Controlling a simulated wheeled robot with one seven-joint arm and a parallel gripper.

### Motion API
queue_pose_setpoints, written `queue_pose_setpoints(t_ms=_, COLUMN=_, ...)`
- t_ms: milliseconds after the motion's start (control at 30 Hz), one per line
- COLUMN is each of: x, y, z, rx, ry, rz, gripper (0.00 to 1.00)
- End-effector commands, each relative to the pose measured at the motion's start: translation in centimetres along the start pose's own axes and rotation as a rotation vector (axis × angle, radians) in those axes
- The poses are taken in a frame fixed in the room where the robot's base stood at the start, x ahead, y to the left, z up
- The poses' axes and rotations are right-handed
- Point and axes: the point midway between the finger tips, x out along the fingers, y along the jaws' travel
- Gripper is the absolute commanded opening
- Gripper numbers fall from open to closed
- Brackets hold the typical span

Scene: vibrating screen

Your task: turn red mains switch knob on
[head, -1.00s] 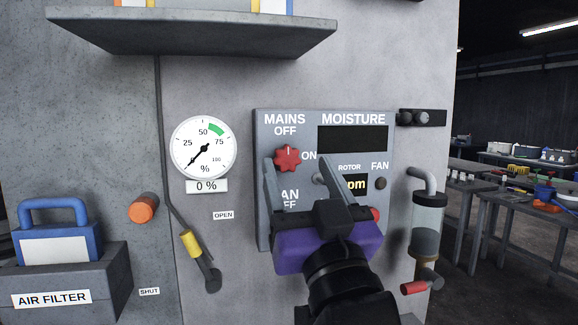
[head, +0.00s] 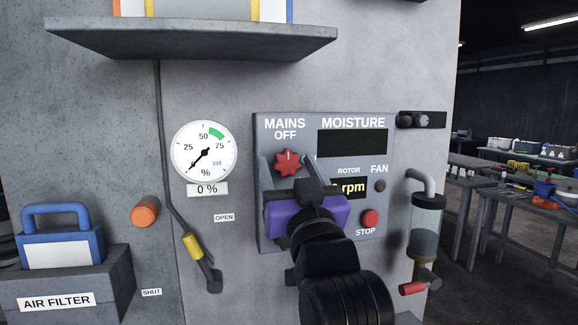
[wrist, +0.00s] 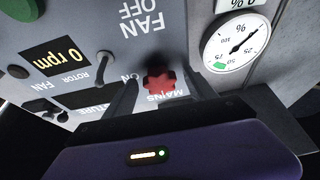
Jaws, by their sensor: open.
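The red mains switch knob (head: 288,162) is a star-shaped knob on the grey control panel (head: 262,215), below the words MAINS and OFF. Its light pointer mark is at the top, toward OFF. My gripper (head: 287,168) is in front of the panel with its purple body just below the knob. In the wrist view the knob (wrist: 159,80) shows between the two dark fingers of my gripper (wrist: 162,88), which are apart with a gap on each side. I cannot tell how deep the fingers reach around it. The ON label is partly hidden by a finger in the head view.
A dark moisture display (head: 352,143), an rpm display (head: 352,187) and a red STOP button (head: 370,218) share the panel. A gauge (head: 204,152) reads 0 %. A shelf (head: 190,38) juts out above. A yellow-banded lever (head: 192,246) and an orange knob (head: 145,211) are at left.

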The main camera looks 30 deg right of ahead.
Motion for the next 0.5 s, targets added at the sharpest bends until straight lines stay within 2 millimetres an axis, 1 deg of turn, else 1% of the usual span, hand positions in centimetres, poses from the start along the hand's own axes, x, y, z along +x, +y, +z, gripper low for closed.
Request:
queue_pose_setpoints(t_ms=167, x=-0.01, y=0.01, z=0.01, rx=0.000, ry=0.000, rz=0.000, gripper=0.65)
queue_pose_setpoints(t_ms=267, x=-0.02, y=0.01, z=0.01, rx=0.000, ry=0.000, rz=0.000, gripper=0.47)
queue_pose_setpoints(t_ms=300, x=-0.02, y=0.01, z=0.01, rx=0.000, ry=0.000, rz=0.000, gripper=0.39)
queue_pose_setpoints(t_ms=367, x=-0.02, y=0.01, z=0.00, rx=0.000, ry=0.000, rz=0.000, gripper=0.28)
queue_pose_setpoints(t_ms=400, x=-0.02, y=0.01, z=0.00, rx=0.000, ry=0.000, rz=0.000, gripper=0.20)
queue_pose_setpoints(t_ms=467, x=-0.03, y=0.01, z=0.00, rx=0.000, ry=0.000, rz=0.000, gripper=0.08)
queue_pose_setpoints(t_ms=500, x=-0.03, y=0.00, z=0.00, rx=0.000, ry=0.000, rz=0.000, gripper=0.05)
